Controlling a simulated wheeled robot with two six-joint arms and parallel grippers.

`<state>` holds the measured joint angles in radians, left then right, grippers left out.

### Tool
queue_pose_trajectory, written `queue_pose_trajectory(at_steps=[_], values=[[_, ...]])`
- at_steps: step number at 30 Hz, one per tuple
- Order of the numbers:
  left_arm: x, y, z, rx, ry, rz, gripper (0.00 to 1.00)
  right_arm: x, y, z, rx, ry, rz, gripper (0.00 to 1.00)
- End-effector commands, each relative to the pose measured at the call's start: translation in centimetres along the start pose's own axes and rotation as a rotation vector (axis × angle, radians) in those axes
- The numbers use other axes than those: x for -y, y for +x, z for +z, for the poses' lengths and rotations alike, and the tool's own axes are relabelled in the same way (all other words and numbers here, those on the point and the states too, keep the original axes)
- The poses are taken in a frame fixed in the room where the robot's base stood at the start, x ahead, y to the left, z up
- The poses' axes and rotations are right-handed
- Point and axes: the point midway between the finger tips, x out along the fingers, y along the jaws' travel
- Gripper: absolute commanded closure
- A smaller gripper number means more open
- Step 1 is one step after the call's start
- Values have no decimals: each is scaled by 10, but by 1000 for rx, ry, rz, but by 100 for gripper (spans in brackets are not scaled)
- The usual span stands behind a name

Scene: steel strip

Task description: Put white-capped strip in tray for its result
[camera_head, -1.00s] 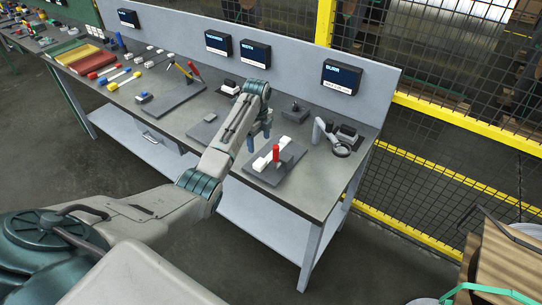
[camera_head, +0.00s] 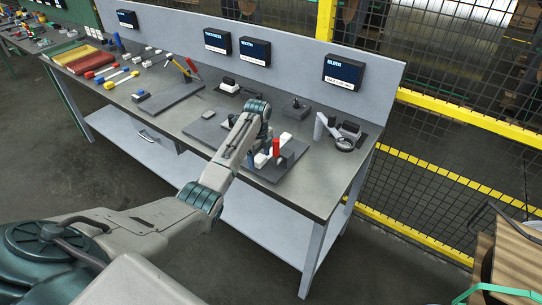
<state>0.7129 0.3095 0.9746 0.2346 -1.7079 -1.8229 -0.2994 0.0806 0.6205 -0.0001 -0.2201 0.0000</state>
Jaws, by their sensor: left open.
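My left gripper (camera_head: 258,150) reaches over the right half of the bench. It is open, with its fingers pointing down beside a dark fixture plate. A white block (camera_head: 261,160) sits at the fingers and another white piece (camera_head: 285,138) shows behind; they look like the white caps of one strip, its middle hidden. A red upright handle (camera_head: 276,147) stands between them. I cannot tell whether the fingers touch the white block. Trays lie at the bench's far left: a yellowish one (camera_head: 76,57) and a red one (camera_head: 92,63). My right gripper is out of view.
Small dark displays line the back panel; the rightmost (camera_head: 343,72) is above the magnifier stand (camera_head: 334,133). Strips with coloured ends lie near the trays. Yellow-framed mesh fencing is at the right.

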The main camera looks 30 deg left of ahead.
Motion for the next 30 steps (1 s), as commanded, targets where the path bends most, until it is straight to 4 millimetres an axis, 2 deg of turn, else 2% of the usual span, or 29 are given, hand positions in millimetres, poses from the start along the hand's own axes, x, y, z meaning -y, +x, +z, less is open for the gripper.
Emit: queue_pose_trajectory(at_steps=[5,13,19,30], values=[[0,-1,0,0,0,0,29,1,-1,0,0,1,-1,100],[0,-1,0,0,0,0,81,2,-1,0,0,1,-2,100],[0,-7,0,0,0,-1,81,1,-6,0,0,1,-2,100],[0,-37,0,0,0,-1,81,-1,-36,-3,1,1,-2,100]])
